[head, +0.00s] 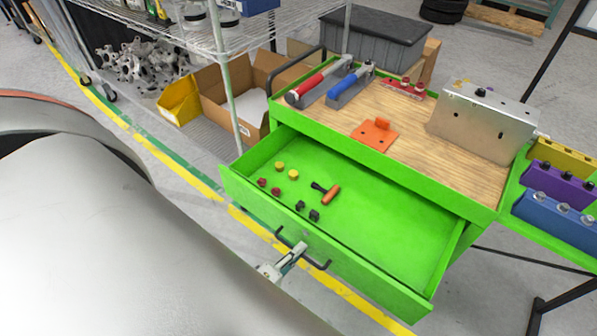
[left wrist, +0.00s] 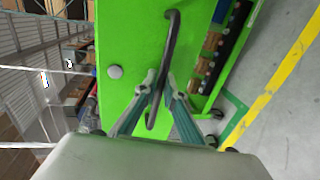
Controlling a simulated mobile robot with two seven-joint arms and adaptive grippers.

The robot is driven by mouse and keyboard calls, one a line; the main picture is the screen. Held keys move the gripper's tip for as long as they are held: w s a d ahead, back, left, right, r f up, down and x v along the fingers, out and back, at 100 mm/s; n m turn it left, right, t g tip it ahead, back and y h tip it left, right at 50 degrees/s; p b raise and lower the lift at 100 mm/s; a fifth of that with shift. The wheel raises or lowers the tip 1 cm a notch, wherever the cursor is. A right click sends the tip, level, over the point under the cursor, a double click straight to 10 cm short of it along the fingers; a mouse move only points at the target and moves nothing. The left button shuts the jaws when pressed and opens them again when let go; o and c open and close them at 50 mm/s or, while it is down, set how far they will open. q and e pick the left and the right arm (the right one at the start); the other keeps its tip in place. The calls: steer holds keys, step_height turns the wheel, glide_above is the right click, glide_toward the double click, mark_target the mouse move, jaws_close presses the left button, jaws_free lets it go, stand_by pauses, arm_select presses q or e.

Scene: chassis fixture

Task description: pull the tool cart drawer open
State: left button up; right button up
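The green tool cart drawer (head: 375,235) stands pulled well out of the cart, with its inside in view. Its dark bar handle (head: 318,264) is on the front panel; it also shows in the left wrist view (left wrist: 172,40). My left gripper (head: 298,249) is at the middle of the handle. In the left wrist view its two fingers (left wrist: 161,80) close in on both sides of the bar, so it looks shut on the handle. My right gripper is in neither view.
Small red, yellow and black knobs and an orange-handled tool (head: 331,194) lie in the drawer. A wire shelf (head: 200,35) stands at left.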

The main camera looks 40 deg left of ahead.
arm_select(q)
steer(key=shift+o, duration=1.1)
steer(key=v, duration=1.2)
